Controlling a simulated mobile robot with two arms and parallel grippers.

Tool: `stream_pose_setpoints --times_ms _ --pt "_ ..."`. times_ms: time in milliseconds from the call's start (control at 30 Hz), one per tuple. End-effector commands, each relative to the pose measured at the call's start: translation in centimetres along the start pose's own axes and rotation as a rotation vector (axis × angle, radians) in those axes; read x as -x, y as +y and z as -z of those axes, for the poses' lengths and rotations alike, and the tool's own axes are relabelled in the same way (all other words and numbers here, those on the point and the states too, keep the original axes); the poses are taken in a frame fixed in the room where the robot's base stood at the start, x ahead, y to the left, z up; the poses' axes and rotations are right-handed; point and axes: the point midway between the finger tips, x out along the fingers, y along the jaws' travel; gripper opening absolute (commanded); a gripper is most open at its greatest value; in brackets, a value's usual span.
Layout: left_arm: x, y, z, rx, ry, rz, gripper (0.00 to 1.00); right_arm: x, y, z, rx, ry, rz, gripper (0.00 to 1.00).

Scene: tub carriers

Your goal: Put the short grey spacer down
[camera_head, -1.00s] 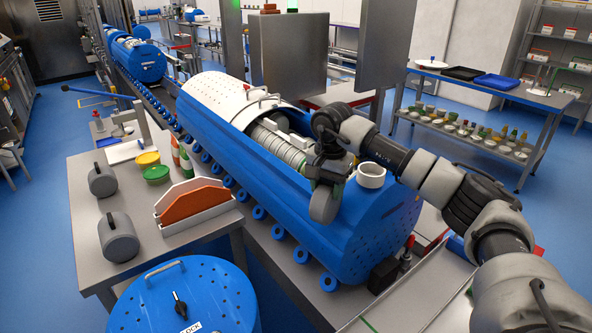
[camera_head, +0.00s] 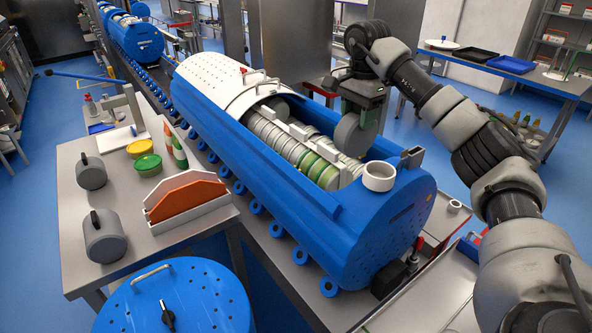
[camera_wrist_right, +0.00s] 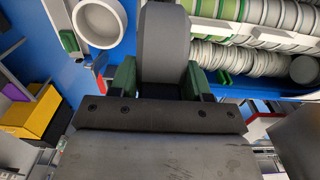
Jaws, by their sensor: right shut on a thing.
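The short grey spacer (camera_head: 355,132) is a round, thick grey piece held on edge in my right gripper (camera_head: 360,106). It hangs over the far rim of the open blue carrier (camera_head: 300,225), above the rows inside and apart from them. In the right wrist view the spacer (camera_wrist_right: 165,45) sits between the two green finger pads of my right gripper (camera_wrist_right: 160,82), which are shut on it. Its lower part is hidden there by the gripper body. My left gripper is not in view.
The carrier holds rows of grey and green discs (camera_head: 322,172). A white ring (camera_head: 380,177) stands on its near end. The left steel table (camera_head: 125,200) carries two grey handled cylinders (camera_head: 105,236), tubs (camera_head: 148,165) and a rack (camera_head: 190,202). Clear tabletop lies between them.

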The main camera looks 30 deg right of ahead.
Motion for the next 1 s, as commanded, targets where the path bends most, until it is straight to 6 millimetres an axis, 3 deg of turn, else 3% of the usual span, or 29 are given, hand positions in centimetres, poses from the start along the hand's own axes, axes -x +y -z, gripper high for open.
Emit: stream_pose_setpoints --times_ms 133,400,800,1000 --pt "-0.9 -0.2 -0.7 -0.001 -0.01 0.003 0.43 -1.4 0.0 0.0 0.001 0.0 -0.001 0.19" --pt "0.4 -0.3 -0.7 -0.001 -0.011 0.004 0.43 -5.8 0.1 0.0 0.002 0.001 -0.005 0.19" --pt "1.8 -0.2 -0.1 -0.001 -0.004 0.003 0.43 -10.5 0.1 0.0 0.002 0.0 -0.002 0.19" --pt "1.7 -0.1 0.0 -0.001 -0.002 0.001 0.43 -11.3 0.1 -0.1 0.002 0.0 -0.003 0.19"
